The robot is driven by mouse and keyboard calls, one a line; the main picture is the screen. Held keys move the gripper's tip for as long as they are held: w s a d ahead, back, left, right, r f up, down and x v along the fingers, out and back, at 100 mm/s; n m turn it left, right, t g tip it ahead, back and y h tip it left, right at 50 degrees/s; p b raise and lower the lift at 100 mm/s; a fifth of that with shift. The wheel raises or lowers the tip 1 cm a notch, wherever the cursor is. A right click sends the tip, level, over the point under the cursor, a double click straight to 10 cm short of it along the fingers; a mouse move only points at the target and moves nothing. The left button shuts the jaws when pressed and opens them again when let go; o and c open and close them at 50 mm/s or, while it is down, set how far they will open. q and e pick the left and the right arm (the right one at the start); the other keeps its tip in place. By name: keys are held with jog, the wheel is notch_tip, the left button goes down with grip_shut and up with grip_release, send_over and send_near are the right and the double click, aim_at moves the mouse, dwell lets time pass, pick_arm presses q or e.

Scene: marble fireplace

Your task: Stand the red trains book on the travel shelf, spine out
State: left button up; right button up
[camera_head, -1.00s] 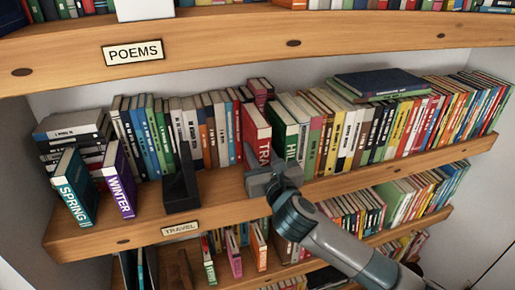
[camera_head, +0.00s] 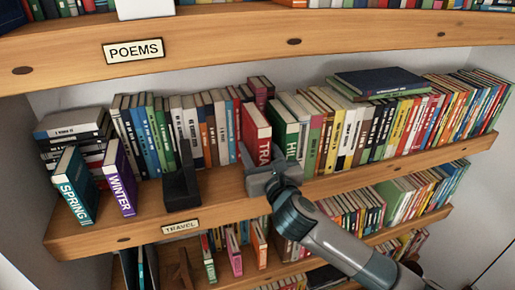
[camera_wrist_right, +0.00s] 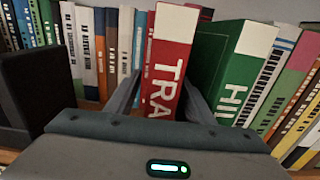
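The red trains book (camera_head: 256,138) stands upright on the travel shelf (camera_head: 225,200), spine out, left of a green book (camera_head: 286,135). In the right wrist view the red spine (camera_wrist_right: 170,65) shows the white letters "TRA"; its lower end is hidden by my gripper. My right gripper (camera_head: 262,160) is at the front of this book. In the wrist view its two fingers (camera_wrist_right: 162,90) are apart, one on each side of the spine, with a small gap at the left finger. My left gripper is not in view.
A black bookend (camera_head: 181,188) stands left of the gripper, with bare shelf between. Rows of books fill the back and right. The Winter book (camera_head: 120,180) and Spring book (camera_head: 75,188) stand at the left. The poems shelf (camera_head: 220,45) overhangs above.

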jog(key=shift+s+d+f, duration=0.15)
jog(key=shift+s+f, duration=0.05)
jog(key=shift+s, duration=0.2)
jog(key=v, duration=1.6)
jog(key=shift+s+r, duration=0.25)
jog(key=shift+s, duration=0.05)
